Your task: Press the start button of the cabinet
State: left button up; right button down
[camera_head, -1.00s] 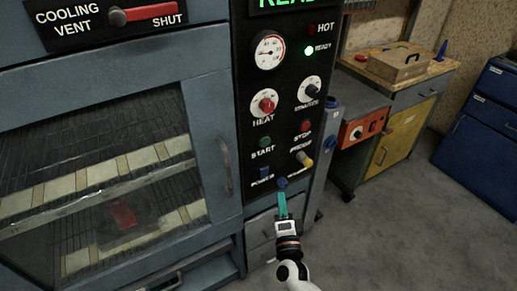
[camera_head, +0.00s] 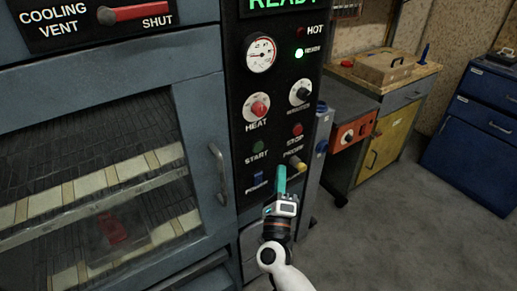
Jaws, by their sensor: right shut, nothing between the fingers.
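The cabinet (camera_head: 195,75) is a blue-grey oven with a black control panel on its right side. The green start button (camera_head: 257,146) sits on the panel above the label START. My right gripper (camera_head: 281,178) has teal fingers, shut and empty, pointing up in front of the lower panel. Its tips are below and to the right of the start button, close to the yellow-tipped probe knob (camera_head: 299,164). I cannot tell whether they touch the panel. The gripper hides part of the panel's bottom right. My left gripper is not in view.
The red stop button (camera_head: 297,129) is right of start, and the blue power switch (camera_head: 258,181) is below it. A door handle (camera_head: 218,172) stands out left of the panel. A workbench (camera_head: 385,120) and blue drawers (camera_head: 475,135) stand at the right. The floor between is open.

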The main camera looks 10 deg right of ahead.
jog(key=b, duration=0.2)
send_near(263, 143)
notch_tip(263, 143, up, 2)
jog(key=w+d, duration=0.2)
jog(key=d, duration=0.1)
jog(key=shift+w+a+r+b, duration=0.1)
jog(key=shift+w+a+b, duration=0.15)
jog(key=shift+w, duration=0.2)
jog(key=shift+w+a+r+b, duration=0.1)
jog(key=shift+w+a+b, duration=0.1)
jog(key=shift+w, duration=0.2)
jog(key=shift+w, duration=0.1)
dwell(0.9)
jog(key=shift+w+a, duration=0.15)
jog(key=shift+w, duration=0.15)
jog(key=shift+w+a+b, duration=0.15)
jog(key=shift+w+b, duration=0.2)
jog(key=shift+b, duration=0.15)
dwell(0.4)
jog(key=shift+s, duration=0.2)
jog(key=shift+s+d+p, duration=0.25)
jog(key=shift+s+p, duration=0.15)
jog(key=shift+s, duration=0.2)
